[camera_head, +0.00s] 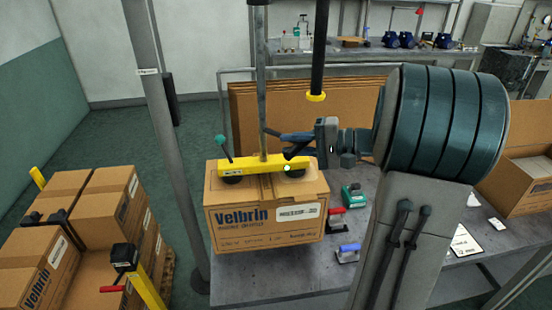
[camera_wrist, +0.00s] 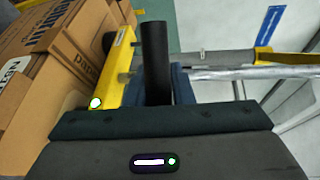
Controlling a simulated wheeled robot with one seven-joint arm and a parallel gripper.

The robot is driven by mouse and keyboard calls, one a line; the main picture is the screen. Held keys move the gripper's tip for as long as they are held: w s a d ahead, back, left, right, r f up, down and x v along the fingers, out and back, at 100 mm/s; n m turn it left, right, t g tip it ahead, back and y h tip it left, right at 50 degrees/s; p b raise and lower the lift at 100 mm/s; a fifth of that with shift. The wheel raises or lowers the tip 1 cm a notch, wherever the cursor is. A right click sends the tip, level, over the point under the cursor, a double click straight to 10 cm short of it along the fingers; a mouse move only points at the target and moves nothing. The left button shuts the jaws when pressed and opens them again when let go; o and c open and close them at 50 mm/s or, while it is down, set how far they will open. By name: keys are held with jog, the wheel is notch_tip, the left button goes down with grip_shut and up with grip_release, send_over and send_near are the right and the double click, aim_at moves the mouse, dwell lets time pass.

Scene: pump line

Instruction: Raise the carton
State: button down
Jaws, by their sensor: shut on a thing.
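The brown Velbrin carton (camera_head: 262,222) is at the left end of the grey table. I cannot tell whether its base touches the top. A yellow lifter bar (camera_head: 258,166) with dark suction cups lies along its top, on a grey upright pole (camera_head: 262,90). A teal-knobbed lever (camera_head: 221,140) stands at the bar's left end. My gripper (camera_head: 305,150) is shut on the lifter's black handle (camera_head: 292,154), right of the pole. In the wrist view the black handle (camera_wrist: 154,55) stands upright at the jaws, with the yellow bar (camera_wrist: 118,65) and carton (camera_wrist: 70,45) to its left.
The grey table (camera_head: 250,288) holds a green tool (camera_head: 353,196), a red one (camera_head: 335,214) and a blue one (camera_head: 348,253). A grey post (camera_head: 172,130) stands close left of the carton. Stacked cartons (camera_head: 105,205) are at lower left. An open box (camera_head: 520,180) is right.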

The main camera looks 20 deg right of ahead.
jog(key=shift+d+r, duration=0.1)
jog(key=shift+r, duration=0.15)
jog(key=c, duration=1.3)
grip_release()
jog(key=shift+f, duration=0.1)
jog(key=b+v, duration=0.3)
jog(key=v, duration=1)
jog(key=shift+s+d+b, duration=0.3)
jog(key=shift+b, duration=0.05)
